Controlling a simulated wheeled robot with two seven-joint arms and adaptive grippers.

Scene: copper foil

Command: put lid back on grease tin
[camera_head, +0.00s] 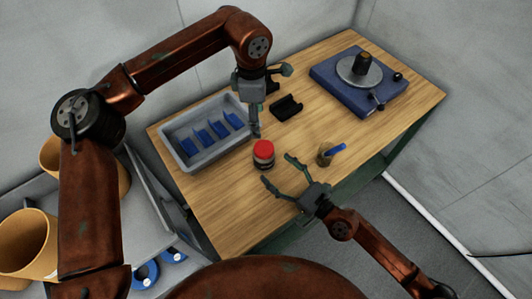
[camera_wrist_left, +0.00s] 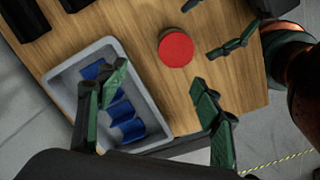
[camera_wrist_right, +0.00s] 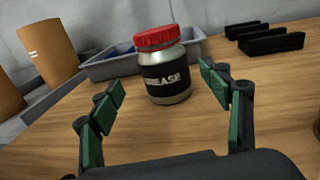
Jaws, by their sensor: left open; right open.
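The grease tin (camera_head: 264,164) is a squat jar with a dark label, standing upright on the wooden table. Its label reads GREASE in the right wrist view (camera_wrist_right: 166,80). The red lid (camera_head: 263,148) sits on top of the tin; I cannot tell whether it is fully seated. The lid also shows from above in the left wrist view (camera_wrist_left: 176,48). My right gripper (camera_head: 277,169) is open and empty, low at the table's near edge, its fingers pointing at the tin without touching it. My left gripper (camera_head: 271,101) is open and empty, above the table behind the tin.
A grey tray (camera_head: 187,163) with several blue pieces stands left of the tin. A black holder (camera_head: 286,107) lies behind it. A small brown pot (camera_head: 323,157) with a blue item is close to my right gripper. A blue fixture (camera_head: 335,82) occupies the far right. Table left-front is clear.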

